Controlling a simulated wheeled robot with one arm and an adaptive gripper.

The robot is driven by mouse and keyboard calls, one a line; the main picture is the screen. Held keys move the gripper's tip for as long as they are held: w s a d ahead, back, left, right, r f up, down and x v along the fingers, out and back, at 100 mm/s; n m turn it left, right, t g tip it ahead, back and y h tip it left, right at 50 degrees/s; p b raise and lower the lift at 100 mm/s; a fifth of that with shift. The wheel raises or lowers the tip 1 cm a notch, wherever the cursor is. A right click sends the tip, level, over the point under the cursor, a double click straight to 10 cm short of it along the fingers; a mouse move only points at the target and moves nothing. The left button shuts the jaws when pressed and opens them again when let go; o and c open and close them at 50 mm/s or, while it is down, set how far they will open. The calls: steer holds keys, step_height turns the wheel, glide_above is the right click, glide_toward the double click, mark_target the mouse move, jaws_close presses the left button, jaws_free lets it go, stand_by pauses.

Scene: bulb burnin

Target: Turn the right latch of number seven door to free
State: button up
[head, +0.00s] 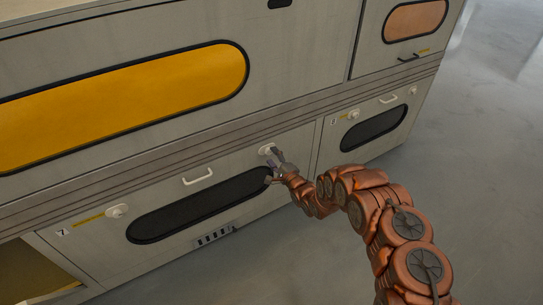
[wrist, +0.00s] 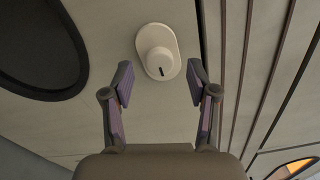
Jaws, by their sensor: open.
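The number seven door (head: 90,252) is a pale lower panel with a "7" label, a dark oval window (head: 190,208) and a white handle (head: 198,177). Its right latch (head: 266,149) is a white knob on an oval plate near the door's upper right corner. In the wrist view the right latch (wrist: 157,54) shows a short dark mark on its knob. My gripper (head: 276,163) is at this latch; in the wrist view its fingers (wrist: 160,82) are spread, one on each side below the knob, with nothing between them. I cannot tell whether they touch it.
The door's left latch (head: 117,211) is at its upper left. Door eight (head: 376,126) is to the right. Ridged rails (head: 160,160) run above the doors, below an orange window (head: 130,105). An open bay (head: 35,275) is at lower left. The grey floor at right is clear.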

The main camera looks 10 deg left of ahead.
steer(key=v, duration=1)
steer(key=shift+w, duration=0.1)
stand_by(0.4)
steer(key=w+d+r+n+g+h, duration=0.1)
steer(key=w+d+r+n+h, duration=0.2)
steer(key=d, duration=0.4)
steer(key=w+d+r+n+g+h, duration=0.1)
steer(key=w+d+r+h, duration=0.2)
steer(key=d, duration=0.4)
steer(key=s+d+r+n+g+h, duration=0.2)
steer(key=s+d+r+g+h, duration=0.2)
steer(key=s+d+r+h, duration=0.55)
steer(key=s+d+r+n+g+y, duration=0.15)
steer(key=s+r+g, duration=0.3)
steer(key=s, duration=1.15)
steer(key=s+r+n+g+y, duration=0.1)
steer(key=s+r+n+g, duration=0.3)
steer(key=s, duration=1.2)
steer(key=s+d+r+n+g+y, duration=0.15)
steer(key=s+r, duration=0.35)
steer(key=s, duration=1.1)
steer(key=s+p+v, duration=0.2)
steer(key=p+v, duration=0.6)
steer(key=v, duration=0.1)
steer(key=s+p+v, duration=0.1)
steer(key=p+v, duration=0.7)
steer(key=shift+a+r+t, duration=0.3)
steer(key=shift+a+r, duration=0.4)
steer(key=shift+r, duration=0.1)
